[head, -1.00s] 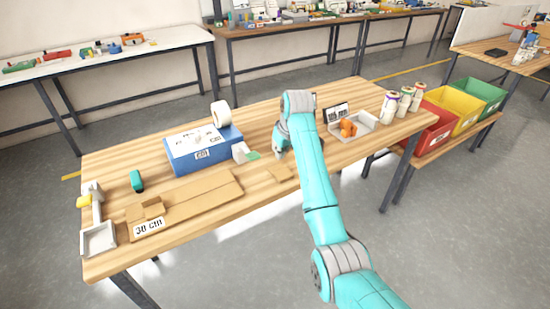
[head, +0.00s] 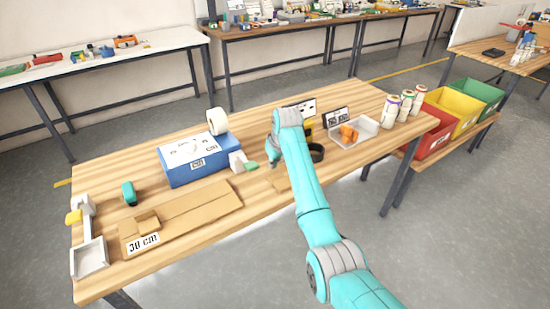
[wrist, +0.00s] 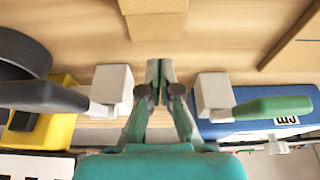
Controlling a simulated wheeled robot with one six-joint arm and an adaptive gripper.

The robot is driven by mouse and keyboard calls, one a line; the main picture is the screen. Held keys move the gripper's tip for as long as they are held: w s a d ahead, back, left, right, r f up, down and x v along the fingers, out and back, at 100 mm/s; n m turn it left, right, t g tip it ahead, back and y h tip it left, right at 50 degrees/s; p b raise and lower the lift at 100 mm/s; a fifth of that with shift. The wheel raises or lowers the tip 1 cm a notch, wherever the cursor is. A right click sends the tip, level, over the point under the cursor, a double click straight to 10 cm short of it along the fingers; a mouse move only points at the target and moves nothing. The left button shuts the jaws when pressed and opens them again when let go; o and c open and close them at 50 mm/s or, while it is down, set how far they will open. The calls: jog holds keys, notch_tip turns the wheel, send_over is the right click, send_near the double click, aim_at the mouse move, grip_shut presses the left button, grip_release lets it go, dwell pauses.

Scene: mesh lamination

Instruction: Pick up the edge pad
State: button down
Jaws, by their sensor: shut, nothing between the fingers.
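A small flat tan piece (head: 281,184), which looks like the edge pad, lies on the wooden table in front of my gripper (head: 272,158), partly covered by my arm. In the wrist view a tan block (wrist: 155,24) shows at the top centre, cut off by the edge. My gripper (wrist: 160,72) is shut and empty there, pointing toward the block, with a gap of bare wood between. Whether it is above table height is hard to tell.
A white block with a green handle (wrist: 270,108) and one with a dark handle (wrist: 45,96) flank my fingers. The blue box (head: 198,162) stands left, the black roll (head: 316,153) right. A cardboard sheet (head: 195,212) lies front left.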

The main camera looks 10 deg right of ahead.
aim_at(276, 179)
jog(key=x, duration=0.3)
jog(key=shift+w+f, duration=0.1)
jog(key=shift+f, duration=0.25)
jog(key=shift+s+d+r, duration=0.1)
jog(key=shift+s+d, duration=0.2)
jog(key=shift+s, duration=0.65)
jog(key=shift+s+d, duration=0.3)
jog(key=shift+s, duration=0.65)
